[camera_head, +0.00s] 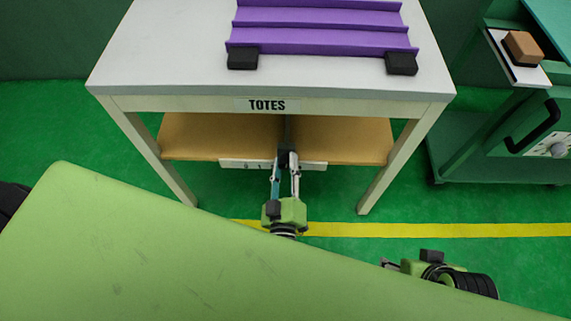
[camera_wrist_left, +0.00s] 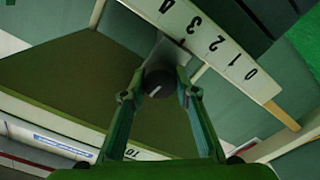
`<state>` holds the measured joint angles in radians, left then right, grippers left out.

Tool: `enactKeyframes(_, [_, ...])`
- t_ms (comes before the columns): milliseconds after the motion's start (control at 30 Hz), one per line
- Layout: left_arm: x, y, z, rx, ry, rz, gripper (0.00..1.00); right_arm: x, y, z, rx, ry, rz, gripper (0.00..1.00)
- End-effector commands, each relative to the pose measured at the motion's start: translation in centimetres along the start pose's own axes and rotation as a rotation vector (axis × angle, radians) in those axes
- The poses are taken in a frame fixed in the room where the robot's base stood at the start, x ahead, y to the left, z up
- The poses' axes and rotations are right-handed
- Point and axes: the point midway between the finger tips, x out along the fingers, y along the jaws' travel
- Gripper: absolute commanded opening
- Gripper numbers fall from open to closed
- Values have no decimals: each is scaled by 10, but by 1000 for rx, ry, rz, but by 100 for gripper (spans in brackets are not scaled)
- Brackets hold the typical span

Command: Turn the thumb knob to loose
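The thumb knob (camera_wrist_left: 158,84) is a dark round knob with a small white mark, under a metal bracket by a numbered scale. In the head view the knob (camera_head: 286,156) sits below the table top, at the lower shelf's front edge. My left gripper (camera_wrist_left: 160,82) has one finger on each side of the knob and appears shut on it; the contact is partly hidden. It also shows in the head view (camera_head: 286,160), reaching up from below. My right gripper (camera_head: 388,264) is low on the right, away from the table, its fingers mostly hidden.
The white scale strip (camera_wrist_left: 220,45) carries printed numbers beside the knob. The table (camera_head: 170,60), labelled TOTES, has a purple ridged rack (camera_head: 320,28) on top and a brown lower shelf (camera_head: 220,135). A green cart (camera_head: 520,165) stands at right. Green floor between is clear.

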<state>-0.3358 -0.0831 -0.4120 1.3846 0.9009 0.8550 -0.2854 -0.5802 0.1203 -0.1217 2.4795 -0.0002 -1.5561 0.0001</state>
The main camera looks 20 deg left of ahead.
Motion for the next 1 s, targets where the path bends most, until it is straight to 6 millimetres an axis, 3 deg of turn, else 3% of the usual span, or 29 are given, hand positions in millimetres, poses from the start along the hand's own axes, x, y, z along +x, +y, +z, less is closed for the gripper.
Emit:
enactKeyframes(767, [-1,0,1,-141,-2,-1,7,1,0,-10,-1,36,-1,55])
enactKeyframes(800, [-1,0,1,-141,-2,-1,36,1,0,-10,-1,35,-1,55])
enactKeyframes(833, [-1,0,1,-140,-2,-1,44,1,0,-10,-1,35,-1,55])
enactKeyframes(1000, [-1,0,1,-139,-1,-1,45,1,-1,-9,-1,33,-1,55])
